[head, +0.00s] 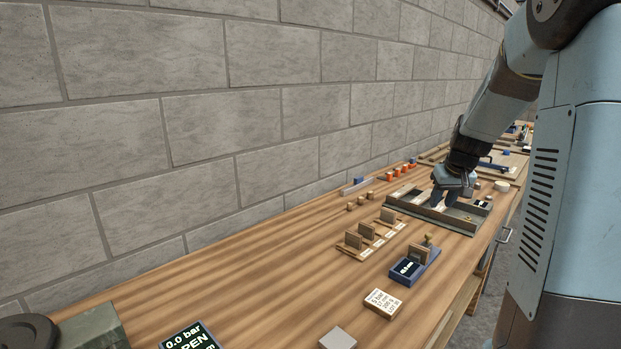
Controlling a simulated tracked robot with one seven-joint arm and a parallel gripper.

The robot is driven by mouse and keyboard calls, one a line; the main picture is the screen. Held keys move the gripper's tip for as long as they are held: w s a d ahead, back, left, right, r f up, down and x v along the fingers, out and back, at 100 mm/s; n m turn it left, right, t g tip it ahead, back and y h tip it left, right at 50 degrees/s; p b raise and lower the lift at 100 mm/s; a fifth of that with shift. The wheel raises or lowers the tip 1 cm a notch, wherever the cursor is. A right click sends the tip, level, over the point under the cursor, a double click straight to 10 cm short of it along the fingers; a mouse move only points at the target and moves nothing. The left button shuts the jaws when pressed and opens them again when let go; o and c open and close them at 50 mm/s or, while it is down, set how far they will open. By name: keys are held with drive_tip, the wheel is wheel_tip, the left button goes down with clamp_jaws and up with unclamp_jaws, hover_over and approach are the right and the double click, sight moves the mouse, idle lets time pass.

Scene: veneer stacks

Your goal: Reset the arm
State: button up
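My arm reaches down from the upper right in the head view. My gripper (446,200) is at the far part of the bench, low over a shallow grey tray (462,225). The gripper is small and dark here, and its fingertips are partly lost against the tray. I cannot tell whether it is open or shut, or whether it touches anything in the tray. Small pale and dark pieces show at the tray's right end.
The wooden bench (255,265) runs along a block wall. Wooden holders with upright pieces (352,240), a blue device with a display (405,269), a printed card block (383,301) and a grey block (338,339) stand nearer. The bench's left part is mostly clear.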

drive_tip(key=s+a+r, duration=0.6)
drive_tip(key=s+a, duration=0.1)
drive_tip(key=s, duration=0.1)
drive_tip(key=s+a, duration=0.3)
drive_tip(key=s, duration=0.4)
drive_tip(key=s+a+r, duration=0.1)
drive_tip(key=s+a, duration=0.2)
drive_tip(key=s, duration=0.4)
drive_tip(key=s+a+r+t, duration=0.1)
drive_tip(key=s+a, duration=0.2)
drive_tip(key=s, duration=0.5)
drive_tip(key=shift+a+r, duration=0.25)
drive_tip(key=shift+a, duration=0.1)
